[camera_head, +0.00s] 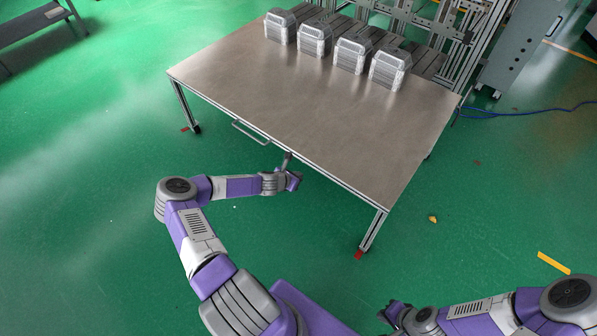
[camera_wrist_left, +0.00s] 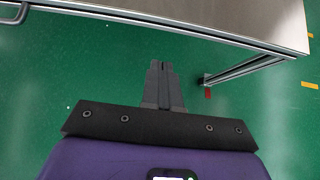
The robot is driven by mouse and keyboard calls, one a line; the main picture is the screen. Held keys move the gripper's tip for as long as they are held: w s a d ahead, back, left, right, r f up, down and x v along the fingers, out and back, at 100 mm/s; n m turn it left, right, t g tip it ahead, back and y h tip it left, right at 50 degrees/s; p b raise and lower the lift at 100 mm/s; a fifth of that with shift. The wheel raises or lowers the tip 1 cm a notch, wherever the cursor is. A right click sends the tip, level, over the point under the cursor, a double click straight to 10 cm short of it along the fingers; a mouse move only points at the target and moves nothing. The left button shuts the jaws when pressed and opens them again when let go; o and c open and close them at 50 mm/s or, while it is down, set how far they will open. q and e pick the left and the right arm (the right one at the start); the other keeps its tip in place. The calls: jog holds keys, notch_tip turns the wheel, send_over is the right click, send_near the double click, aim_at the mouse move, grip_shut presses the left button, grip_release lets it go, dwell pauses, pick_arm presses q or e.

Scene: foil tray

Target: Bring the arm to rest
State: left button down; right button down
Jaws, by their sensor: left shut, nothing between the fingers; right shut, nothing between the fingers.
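My left gripper (camera_head: 287,157) is at the front edge of the metal table in the head view, its arm stretched in from the left. In the left wrist view its fingers (camera_wrist_left: 161,66) are together, with nothing between them, over the green floor beside the table. My right gripper (camera_head: 385,314) is at the bottom of the head view, low and off the table; its fingers are small and partly hidden there. Several foil trays (camera_head: 350,54) stand in a row along the table's back edge, away from both grippers.
The metal table (camera_head: 270,105) is bare in front of the trays. A handle (camera_head: 250,133) sticks out from its front edge, left of my left gripper. An aluminium frame (camera_head: 465,45) and grey cabinet (camera_head: 520,45) stand behind. The green floor around my arms is mostly clear.

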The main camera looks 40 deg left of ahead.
pick_arm(q)
jog(key=shift+s+r, duration=0.15)
jog(key=shift+s, duration=0.05)
jog(key=s+d+f+m+g+h, duration=0.15)
jog(key=s+d+m, duration=0.25)
jog(key=d+m, duration=0.7)
jog(key=s+d+m+g+h, duration=0.35)
jog(key=d+m, duration=0.25)
jog(key=d, duration=0.9)
jog(key=s+d+r+m+g, duration=0.1)
jog(key=s+d+m+g, duration=0.1)
jog(key=s+m, duration=0.6)
jog(key=s+d+r+m+g+y, duration=0.1)
jog(key=s+d+m+g, duration=0.1)
jog(key=s+m, duration=0.6)
jog(key=shift+s+d+r, duration=0.2)
jog(key=shift+s+r, duration=0.05)
jog(key=shift+s, duration=0.3)
